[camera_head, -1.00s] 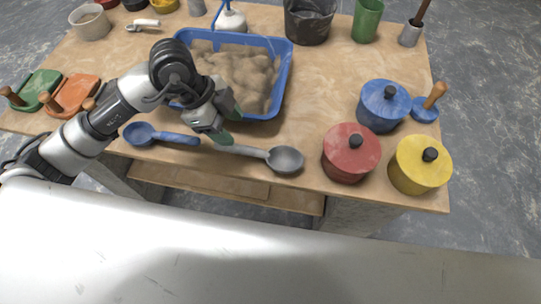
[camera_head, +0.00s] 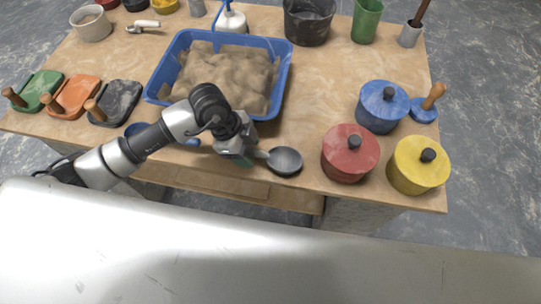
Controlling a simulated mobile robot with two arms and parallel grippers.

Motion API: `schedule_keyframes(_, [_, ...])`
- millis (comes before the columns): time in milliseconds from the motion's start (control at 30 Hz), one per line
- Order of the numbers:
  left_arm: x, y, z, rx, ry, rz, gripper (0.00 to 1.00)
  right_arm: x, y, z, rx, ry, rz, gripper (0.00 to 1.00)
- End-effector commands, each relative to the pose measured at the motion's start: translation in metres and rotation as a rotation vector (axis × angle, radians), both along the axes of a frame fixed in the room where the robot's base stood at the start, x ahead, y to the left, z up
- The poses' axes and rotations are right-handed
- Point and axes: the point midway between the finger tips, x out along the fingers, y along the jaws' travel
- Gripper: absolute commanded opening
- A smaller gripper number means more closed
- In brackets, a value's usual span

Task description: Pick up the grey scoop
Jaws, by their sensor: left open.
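The grey scoop (camera_head: 285,161) lies near the front edge of the wooden table, its round bowl pointing right. Its handle runs left under my left gripper (camera_head: 245,156), which hides most of it. My left gripper is open and points down over the handle, close to the bowl. I cannot tell whether the fingers straddle the handle. My right gripper is not in view.
A blue scoop (camera_head: 192,142) lies left, mostly behind my arm. A blue tub (camera_head: 284,75) of sand stands behind the gripper. Red (camera_head: 351,152), yellow (camera_head: 419,166) and blue (camera_head: 382,107) lidded pots stand right. Bare table lies between tub and pots.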

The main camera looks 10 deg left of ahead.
Motion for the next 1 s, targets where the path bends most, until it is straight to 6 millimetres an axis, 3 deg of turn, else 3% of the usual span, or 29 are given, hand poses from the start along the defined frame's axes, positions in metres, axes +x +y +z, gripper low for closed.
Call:
schedule_keyframes(167, [0.0, -0.0002, -0.0001, -0.001, 0.0, 0.0, 0.55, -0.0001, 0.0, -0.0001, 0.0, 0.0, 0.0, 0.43])
schedule_keyframes(533, [-0.0001, -0.0001, 0.0002, -0.001, 0.0, 0.0, 0.0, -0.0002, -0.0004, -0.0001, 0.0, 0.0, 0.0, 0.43])
schedule_keyframes(1000, [0.0003, -0.0004, 0.0029, -0.003, -0.002, 0.0, 0.0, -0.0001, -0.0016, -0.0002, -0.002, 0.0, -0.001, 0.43])
